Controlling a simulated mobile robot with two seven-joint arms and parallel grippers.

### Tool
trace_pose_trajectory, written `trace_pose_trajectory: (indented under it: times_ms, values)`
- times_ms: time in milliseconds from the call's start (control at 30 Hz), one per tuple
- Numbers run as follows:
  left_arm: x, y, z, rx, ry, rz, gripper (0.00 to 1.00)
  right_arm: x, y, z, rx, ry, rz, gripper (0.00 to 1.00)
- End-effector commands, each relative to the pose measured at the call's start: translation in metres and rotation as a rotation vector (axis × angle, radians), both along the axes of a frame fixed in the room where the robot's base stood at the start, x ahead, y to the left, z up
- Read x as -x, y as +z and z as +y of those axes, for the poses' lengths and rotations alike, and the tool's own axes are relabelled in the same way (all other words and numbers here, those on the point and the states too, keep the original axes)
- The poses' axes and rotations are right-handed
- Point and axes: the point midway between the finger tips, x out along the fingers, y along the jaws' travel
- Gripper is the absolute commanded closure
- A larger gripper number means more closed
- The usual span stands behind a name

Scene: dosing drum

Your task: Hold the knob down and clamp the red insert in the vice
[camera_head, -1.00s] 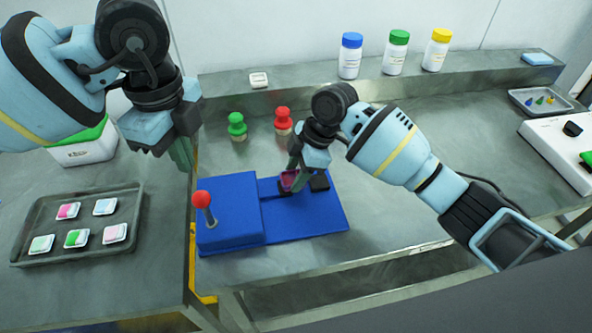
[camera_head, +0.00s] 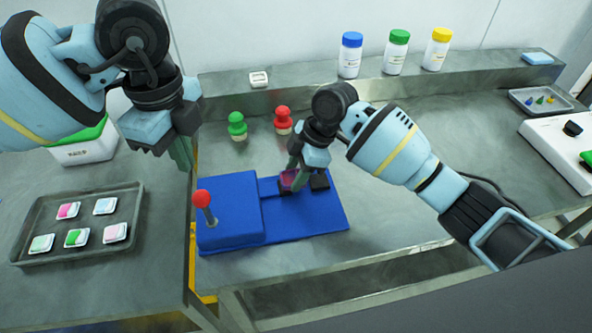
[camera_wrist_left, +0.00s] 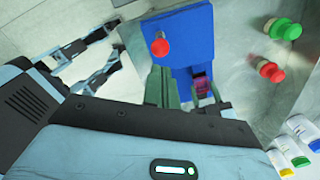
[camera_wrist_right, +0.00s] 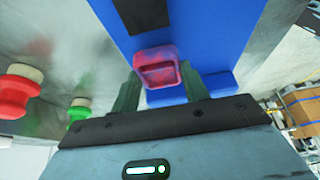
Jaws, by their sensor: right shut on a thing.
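The blue vice (camera_head: 228,206) lies on the table, with a red knob (camera_head: 202,198) on an upright grey stem at its left end. The knob also shows in the left wrist view (camera_wrist_left: 159,47). My right gripper (camera_head: 292,178) is shut on the red insert (camera_wrist_right: 158,76), with a finger on either side, low at the dark jaws (camera_head: 319,183) of the vice. Whether the insert touches the jaws cannot be told. My left gripper (camera_wrist_left: 183,92) is open and empty, in the air above and behind the knob, apart from it.
A green peg (camera_head: 237,126) and a red peg (camera_head: 283,120) stand behind the vice. A tray (camera_head: 35,215) with several small samples lies at left. Three capped bottles (camera_head: 396,55) stand on the rear ledge.

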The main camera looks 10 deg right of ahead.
Motion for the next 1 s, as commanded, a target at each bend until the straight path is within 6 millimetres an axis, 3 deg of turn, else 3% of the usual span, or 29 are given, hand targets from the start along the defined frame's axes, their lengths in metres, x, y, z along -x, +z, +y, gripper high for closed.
trace_pose_trajectory:
  times_ms: [600,1000]
  values:
    - [0.000,-0.001,0.000,0.000,0.000,0.000,1.00,0.000,0.000,0.000,0.000,0.000,0.000,0.77]
    - [0.000,-0.018,0.000,-0.001,0.000,0.001,1.00,0.000,0.000,0.000,0.000,0.000,0.000,0.77]
